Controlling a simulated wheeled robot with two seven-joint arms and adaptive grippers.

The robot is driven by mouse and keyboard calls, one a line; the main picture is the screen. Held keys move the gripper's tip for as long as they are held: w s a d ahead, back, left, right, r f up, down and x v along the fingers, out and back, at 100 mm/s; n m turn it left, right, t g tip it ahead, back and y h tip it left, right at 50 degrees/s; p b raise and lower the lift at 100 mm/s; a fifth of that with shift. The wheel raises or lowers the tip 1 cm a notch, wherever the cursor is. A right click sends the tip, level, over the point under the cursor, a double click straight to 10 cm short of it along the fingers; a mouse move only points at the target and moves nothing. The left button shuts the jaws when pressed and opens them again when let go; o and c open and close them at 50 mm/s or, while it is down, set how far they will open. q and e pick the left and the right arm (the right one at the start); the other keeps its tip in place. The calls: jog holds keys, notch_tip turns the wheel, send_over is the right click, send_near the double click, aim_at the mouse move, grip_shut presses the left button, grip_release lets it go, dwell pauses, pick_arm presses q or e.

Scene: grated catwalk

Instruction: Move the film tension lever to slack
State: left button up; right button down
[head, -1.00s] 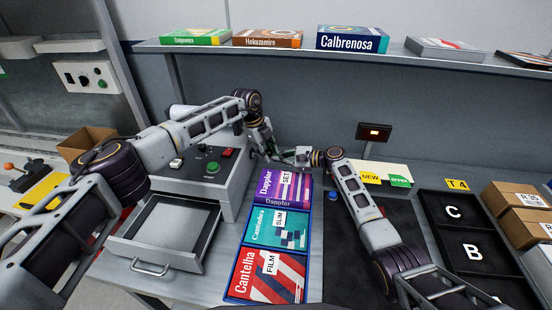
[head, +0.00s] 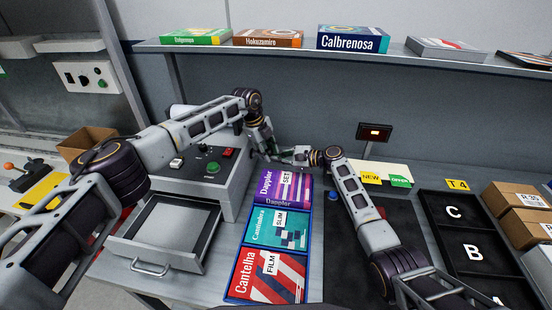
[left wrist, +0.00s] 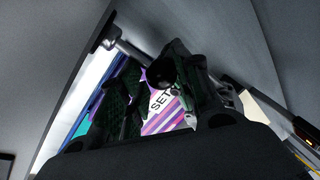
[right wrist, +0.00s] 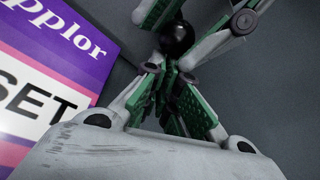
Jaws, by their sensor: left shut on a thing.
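The lever shows in the left wrist view as a metal rod ending in a black ball knob (left wrist: 160,72); the knob also shows in the right wrist view (right wrist: 177,38). My left gripper (head: 274,152) is shut on the knob, beside the right side of the grey console (head: 190,182). My right gripper (head: 296,156) is close by on the right, its fingers drawn together near the knob, with nothing seen between them. In the head view the arms hide the lever, and no slack marking is readable.
Dappler (head: 283,187), Cantindra (head: 277,230) and Cantelha (head: 267,274) boxes lie in a blue tray just below the grippers. The console's drawer (head: 165,235) stands open. A shelf (head: 290,48) with boxes runs above. A black lettered tray (head: 455,235) is at right.

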pick_arm(q)
jog(key=o, duration=0.8)
jog(key=shift+w, duration=0.25)
jog(key=shift+o, duration=0.6)
jog(key=shift+f, duration=0.2)
jog(key=shift+s+r, duration=0.1)
jog(key=shift+r, duration=0.1)
jog(key=v, duration=0.7)
jog(key=shift+r, duration=0.35)
